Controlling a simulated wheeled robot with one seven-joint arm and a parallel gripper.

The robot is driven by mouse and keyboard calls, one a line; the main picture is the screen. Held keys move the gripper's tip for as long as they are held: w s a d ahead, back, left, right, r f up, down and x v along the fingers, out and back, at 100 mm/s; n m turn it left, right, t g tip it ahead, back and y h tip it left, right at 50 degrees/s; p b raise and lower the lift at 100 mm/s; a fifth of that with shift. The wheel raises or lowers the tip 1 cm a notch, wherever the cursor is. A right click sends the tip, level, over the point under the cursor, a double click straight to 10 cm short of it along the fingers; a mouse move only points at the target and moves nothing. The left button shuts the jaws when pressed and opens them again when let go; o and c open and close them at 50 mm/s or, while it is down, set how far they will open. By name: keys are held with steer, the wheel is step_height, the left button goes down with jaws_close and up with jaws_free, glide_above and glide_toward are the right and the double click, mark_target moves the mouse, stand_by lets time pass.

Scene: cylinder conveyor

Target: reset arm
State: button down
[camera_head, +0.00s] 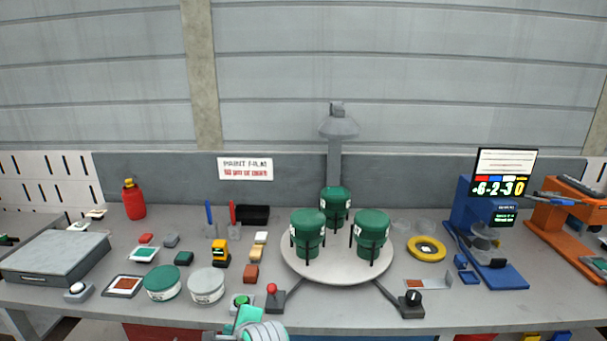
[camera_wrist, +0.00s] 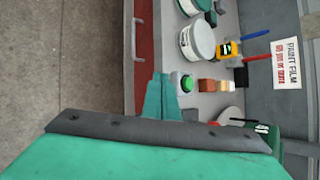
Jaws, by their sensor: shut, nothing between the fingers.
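My gripper (camera_head: 246,314) shows at the bottom of the head view, low over the bench's front edge beside a green push button (camera_head: 240,300). In the wrist view its teal fingers (camera_wrist: 162,82) are together with nothing between them, and the green button (camera_wrist: 188,83) shows just past them. I cannot tell whether the fingers touch the button. Most of my arm is outside the head view.
Right of my gripper stand a red-knobbed joystick (camera_head: 273,297) and a round turntable (camera_head: 310,273) with three green cylinders. A grey-white tub (camera_head: 207,286) and green tub (camera_head: 162,283) are to the left. A blue device (camera_head: 480,235) stands at right.

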steer(key=s+d+f+n+t, duration=0.1)
steer(key=s+d+f+n, duration=0.1)
steer(key=s+f, duration=0.3)
steer(key=s+d+f+n+t, duration=0.1)
steer(key=s+d+f, duration=0.1)
steer(key=f, duration=0.5)
steer(key=s+d+f+n+t+h, duration=0.1)
steer(key=s+d+f+n+h, duration=0.15)
steer(key=s, duration=0.35)
steer(key=s+d+f+n+t+h, duration=0.1)
steer(key=s+d+f, duration=0.3)
steer(key=s, duration=0.2)
steer(key=s+d+r+n+t, duration=0.1)
steer(key=s+d+r+n, duration=0.1)
steer(key=s, duration=0.6)
steer(key=s+d+r+n+t+h, duration=0.1)
steer(key=s+d+r+n, duration=0.2)
steer(key=s, duration=0.5)
steer(key=s+d+r+n+t+h, duration=0.1)
steer(key=s+d+r+n, duration=0.2)
steer(key=s+n, duration=0.3)
steer(key=shift+s+r+n+t, duration=0.35)
steer(key=shift+s+r, duration=0.15)
steer(key=shift+s, duration=0.65)
